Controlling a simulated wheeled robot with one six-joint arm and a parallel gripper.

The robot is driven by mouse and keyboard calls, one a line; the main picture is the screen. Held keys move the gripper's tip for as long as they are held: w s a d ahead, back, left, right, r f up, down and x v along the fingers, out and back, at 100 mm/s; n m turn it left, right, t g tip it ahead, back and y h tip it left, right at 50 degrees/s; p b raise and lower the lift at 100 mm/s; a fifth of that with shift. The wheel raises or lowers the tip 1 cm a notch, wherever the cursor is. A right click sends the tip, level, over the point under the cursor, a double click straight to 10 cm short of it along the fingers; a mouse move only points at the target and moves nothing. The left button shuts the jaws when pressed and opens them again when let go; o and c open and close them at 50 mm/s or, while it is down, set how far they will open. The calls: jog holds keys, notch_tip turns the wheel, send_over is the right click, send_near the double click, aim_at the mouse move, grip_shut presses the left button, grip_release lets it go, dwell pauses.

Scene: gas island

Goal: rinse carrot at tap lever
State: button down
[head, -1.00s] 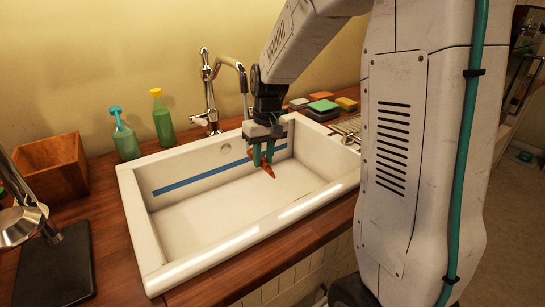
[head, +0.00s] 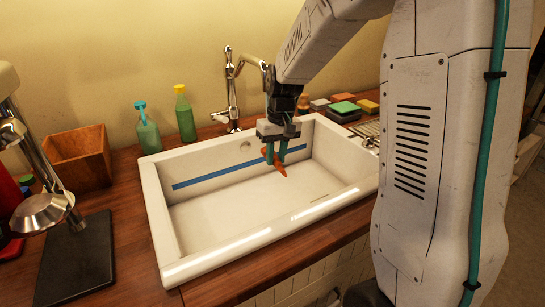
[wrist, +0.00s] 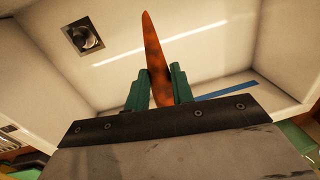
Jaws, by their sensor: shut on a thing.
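The orange carrot (head: 280,169) is in my gripper (head: 274,156), which is shut on it, and hangs tip-down over the white sink (head: 160,222). In the wrist view the carrot (wrist: 154,52) sticks out past the green fingers (wrist: 156,84) and has dark brown patches. The chrome tap (head: 232,95) stands behind the sink, to the left of my gripper. A small part at its top (head: 228,50) may be the lever. The spout end is partly hidden behind my arm. No water stream shows.
A green bottle (head: 185,115) and a pump bottle (head: 147,132) stand left of the tap. The basin has a blue stripe (head: 215,172) and is otherwise empty.

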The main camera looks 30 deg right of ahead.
jog(key=shift+w+d, duration=0.1)
jog(key=shift+d, duration=0.05)
jog(key=shift+w+d, duration=0.2)
jog(key=shift+d, duration=0.1)
jog(key=shift+s+a, duration=0.1)
jog(key=shift+s+a, duration=0.25)
jog(key=shift+a, duration=0.15)
jog(key=shift+w+d, duration=0.1)
jog(key=shift+d, duration=0.05)
jog(key=shift+w+d, duration=0.25)
jog(key=shift+d, duration=0.1)
jog(key=shift+s+d, duration=0.1)
jog(key=s+d, duration=0.4)
jog(key=s, duration=0.2)
jog(key=shift+s, duration=0.3)
dwell(0.5)
